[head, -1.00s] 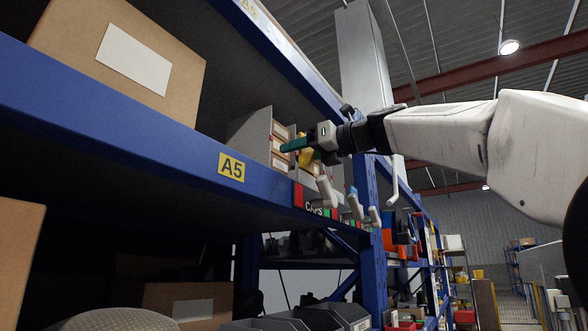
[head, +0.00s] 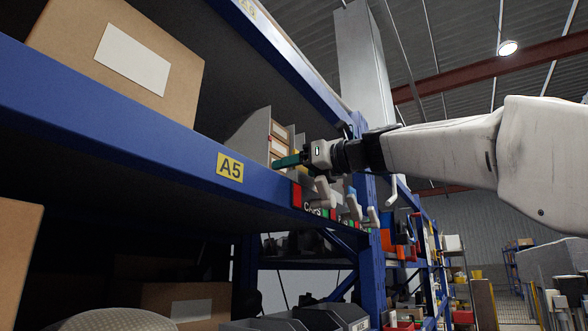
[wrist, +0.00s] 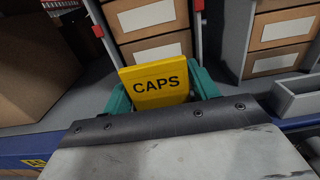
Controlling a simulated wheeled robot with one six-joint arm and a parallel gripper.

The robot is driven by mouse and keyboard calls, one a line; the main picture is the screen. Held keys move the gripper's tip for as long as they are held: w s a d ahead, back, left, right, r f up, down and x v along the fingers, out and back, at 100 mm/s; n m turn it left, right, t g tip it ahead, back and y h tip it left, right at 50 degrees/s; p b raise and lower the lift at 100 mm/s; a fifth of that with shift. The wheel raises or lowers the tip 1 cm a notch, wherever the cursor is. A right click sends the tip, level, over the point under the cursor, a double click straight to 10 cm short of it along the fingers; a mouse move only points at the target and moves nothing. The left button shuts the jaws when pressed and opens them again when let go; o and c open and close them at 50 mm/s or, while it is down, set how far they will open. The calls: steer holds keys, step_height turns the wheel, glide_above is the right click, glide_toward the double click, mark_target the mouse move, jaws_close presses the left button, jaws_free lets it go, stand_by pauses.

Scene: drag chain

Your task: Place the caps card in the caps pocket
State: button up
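The yellow caps card (wrist: 155,82), lettered CAPS, is in the wrist view between the teal fingers of my gripper (wrist: 160,95). The card's face is toward the wrist camera and its lower edge is hidden by my gripper. In the head view my gripper (head: 290,161) is just above the shelf's front edge, and only a little yellow shows behind it. A dark CAPS label (head: 312,209) is on the shelf edge below my gripper, beside a red block. I cannot clearly make out the opening of the caps pocket.
The blue shelf beam (head: 120,140) with an A5 tag runs below my gripper. Grey dividers and brown drawer fronts (wrist: 277,63) stand behind the card. A small whitish tray (wrist: 300,98) is at the right. Pale hooks (head: 326,192) jut from the shelf edge. A cardboard box (head: 115,50) is at upper left.

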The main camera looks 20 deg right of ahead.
steer(key=shift+r, duration=0.1)
steer(key=shift+s+d, duration=0.2)
steer(key=v, duration=1.1)
steer(key=shift+s, duration=0.25)
steer(key=shift+d, duration=0.1)
stand_by(0.4)
